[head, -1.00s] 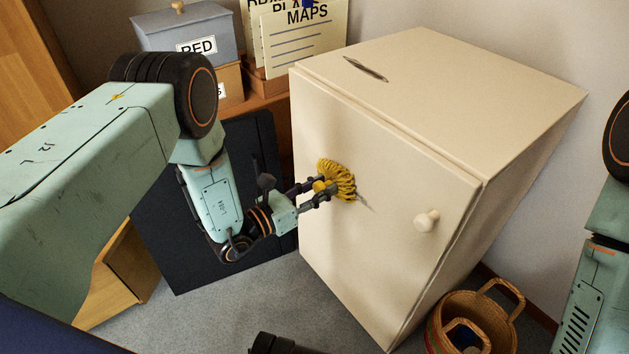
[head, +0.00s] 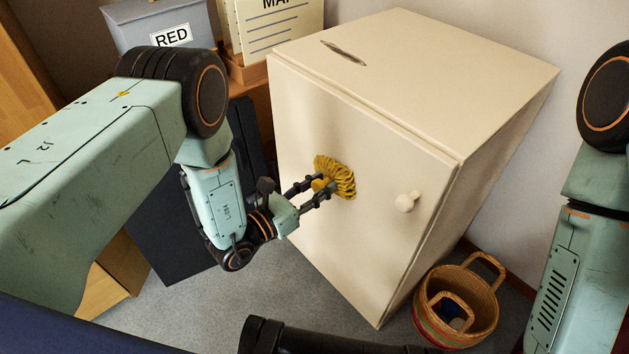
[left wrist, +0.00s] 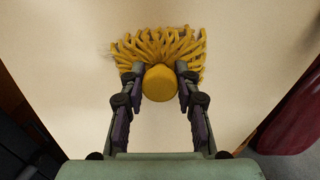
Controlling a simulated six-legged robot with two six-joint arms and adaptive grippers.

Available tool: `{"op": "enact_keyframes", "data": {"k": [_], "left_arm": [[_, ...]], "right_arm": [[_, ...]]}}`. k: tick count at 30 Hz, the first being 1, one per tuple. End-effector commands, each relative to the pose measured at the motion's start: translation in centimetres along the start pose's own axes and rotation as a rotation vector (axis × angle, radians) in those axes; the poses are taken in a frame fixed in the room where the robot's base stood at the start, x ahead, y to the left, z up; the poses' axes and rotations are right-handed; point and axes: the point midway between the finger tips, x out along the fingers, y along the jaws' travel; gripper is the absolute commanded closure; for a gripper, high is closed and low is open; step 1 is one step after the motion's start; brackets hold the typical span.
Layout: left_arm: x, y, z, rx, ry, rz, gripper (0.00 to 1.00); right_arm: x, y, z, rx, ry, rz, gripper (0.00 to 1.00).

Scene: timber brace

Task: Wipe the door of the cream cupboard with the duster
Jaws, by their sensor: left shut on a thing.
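My left gripper (head: 322,188) is shut on the yellow duster (head: 338,178). The duster's strands lie against the door left of the knob, around mid-height. In the left wrist view the duster (left wrist: 160,50) fans out over the door face, its round yellow end between my fingers (left wrist: 159,84). A faint greyish smudge shows beside the strands there. My right gripper is not in view; part of my right arm shows at the right edge.
A woven basket (head: 459,305) with items in it stands on the floor right of the cupboard. A grey box labelled RED (head: 165,35) and cards (head: 285,25) stand on a shelf behind left. A dark panel (head: 185,230) leans left of the cupboard.

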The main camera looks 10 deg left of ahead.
Motion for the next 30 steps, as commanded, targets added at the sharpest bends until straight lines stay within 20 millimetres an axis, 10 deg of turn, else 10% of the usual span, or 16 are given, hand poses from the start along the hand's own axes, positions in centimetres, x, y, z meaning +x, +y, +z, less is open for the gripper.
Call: {"op": "enact_keyframes", "data": {"k": [30], "left_arm": [[0.0,-6.6,-0.7,0.001,0.000,-0.006,1.00]], "right_arm": [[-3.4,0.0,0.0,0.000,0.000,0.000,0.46]]}}
